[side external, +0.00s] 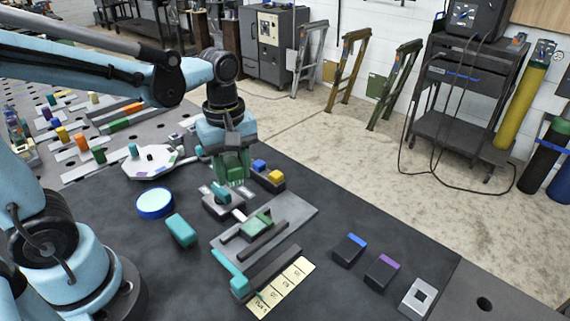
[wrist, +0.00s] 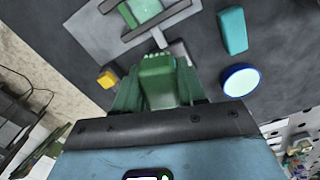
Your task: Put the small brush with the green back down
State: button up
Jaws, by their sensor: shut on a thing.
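The small green-backed brush (wrist: 158,82) is between the green fingers of my gripper (wrist: 157,95) in the wrist view, with a pale toothed edge at its front end. My gripper (side external: 236,180) is shut on it. In the side external view, the fingers point down above the dark table (side external: 120,240), just behind a grey block with a teal top (side external: 222,200). The brush cannot be told apart from the green fingers there, and I cannot tell whether it touches the table.
A grey railed plate (side external: 297,213) holding a green block (side external: 257,225) lies in front of my gripper. A blue-rimmed disc (side external: 155,204) and a teal block (side external: 181,230) are to the left. Blue-topped and yellow-topped blocks (side external: 269,177) stand close on the right.

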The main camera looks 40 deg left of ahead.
jog(key=a+n, duration=0.1)
jog(key=a, duration=0.1)
jog(key=a+n, duration=0.1)
jog(key=a, duration=0.1)
jog(key=a+n, duration=0.1)
jog(key=shift+s+a+n, duration=0.3)
jog(key=shift+s+a, duration=0.1)
send_over(195, 183)
notch_tip(195, 183, down, 7)
jog(key=shift+f, duration=2)
jog(key=shift+f, duration=0.1)
jog(key=o, duration=1.1)
